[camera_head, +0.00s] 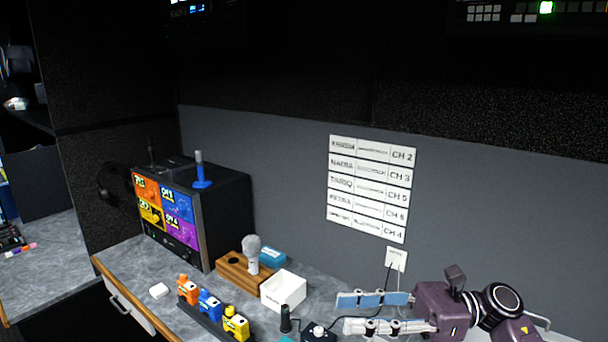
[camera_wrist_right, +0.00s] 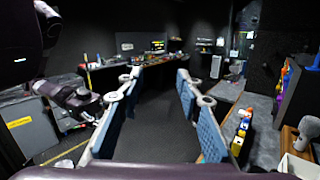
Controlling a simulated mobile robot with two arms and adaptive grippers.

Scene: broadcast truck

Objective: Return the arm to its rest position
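My right gripper (camera_head: 340,312) comes in from the right in the head view, level above the right part of the counter, its fingers pointing left. Its two blue-padded fingers are apart with nothing between them. In the right wrist view the gripper (camera_wrist_right: 157,82) is also open and empty, with floor and a far desk seen between the fingers. No left arm shows in the head view. A dark purple arm part at the left of the right wrist view looks like my left arm; its fingers are too small and unclear to read.
The grey counter (camera_head: 130,262) carries a multi-coloured monitor (camera_head: 168,212), orange, blue and yellow packs (camera_head: 209,306), a wooden block (camera_head: 232,272) with a grey microphone (camera_head: 252,250), and a white box (camera_head: 284,291). A dark cylinder (camera_head: 286,320) stands near the gripper. A channel chart (camera_head: 370,188) hangs on the wall.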

